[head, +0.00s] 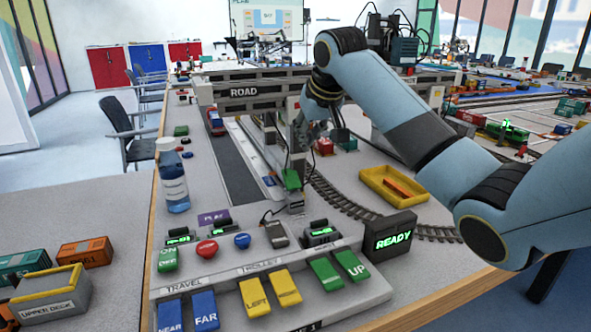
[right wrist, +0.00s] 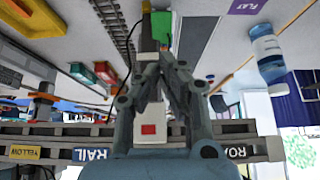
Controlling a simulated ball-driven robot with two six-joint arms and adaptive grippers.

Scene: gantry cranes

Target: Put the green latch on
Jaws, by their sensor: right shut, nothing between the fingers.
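A green rocker switch (head: 167,258) marked ON sits at the left end of the grey control console (head: 225,268); its tilt is too small to tell. A separate small green block (head: 292,180) shows at the tips of my right gripper (head: 297,166), above a small dark grey post (head: 295,201). The green block also shows in the right wrist view (right wrist: 161,27), just beyond the fingertips (right wrist: 161,58). My right gripper is shut with nothing held, pointing down behind the console. I cannot tell whether it touches the block. My left gripper is not in view.
The console carries a red button (head: 207,249), a blue button (head: 242,241), yellow keys and green UP keys (head: 350,265). A READY display (head: 392,238) stands right of it. A bottle (head: 173,176) stands at the left. A yellow tray (head: 394,188) and curved track lie behind.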

